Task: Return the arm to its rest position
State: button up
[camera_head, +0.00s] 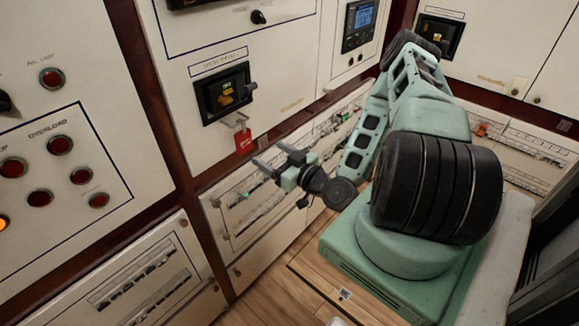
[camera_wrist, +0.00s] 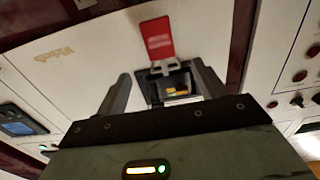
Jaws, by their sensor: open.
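My gripper (camera_head: 270,166) is open and empty at the end of my green arm (camera_head: 364,146), in front of the cabinet below the middle panel. Its two fingers point left, toward a red tag (camera_head: 243,141) that hangs under a black switch unit (camera_head: 224,92). I see no contact between the fingers and the tag. In the wrist view my gripper (camera_wrist: 163,88) shows two spread fingers, with the red tag (camera_wrist: 157,38) and the switch unit (camera_wrist: 172,84) seen between and beyond them.
A panel (camera_head: 60,150) with several red round lamps stands at the left. Breaker rows (camera_head: 262,203) line the lower cabinets. A second switch unit (camera_head: 440,35) is at the upper right. Wooden floor (camera_head: 268,300) shows clear in front of the cabinets.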

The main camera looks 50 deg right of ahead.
jog(key=shift+s+p, duration=1.35)
jog(key=shift+s, duration=1.55)
jog(key=w+a+f+n+g+y+b, duration=0.2)
jog(key=w+a+n+g+y+b, duration=0.3)
jog(key=a+n+g, duration=0.6)
jog(key=s+a+r+m+g+h, duration=0.3)
jog(key=s+a+r+g+h, duration=0.2)
jog(key=s+a+r, duration=1)
jog(key=s+r+g, duration=0.1)
jog(key=s+g, duration=0.1)
jog(key=s, duration=0.1)
jog(key=shift+s+a+m, duration=0.15)
jog(key=shift+a+m, duration=0.15)
jog(key=shift+a, duration=0.1)
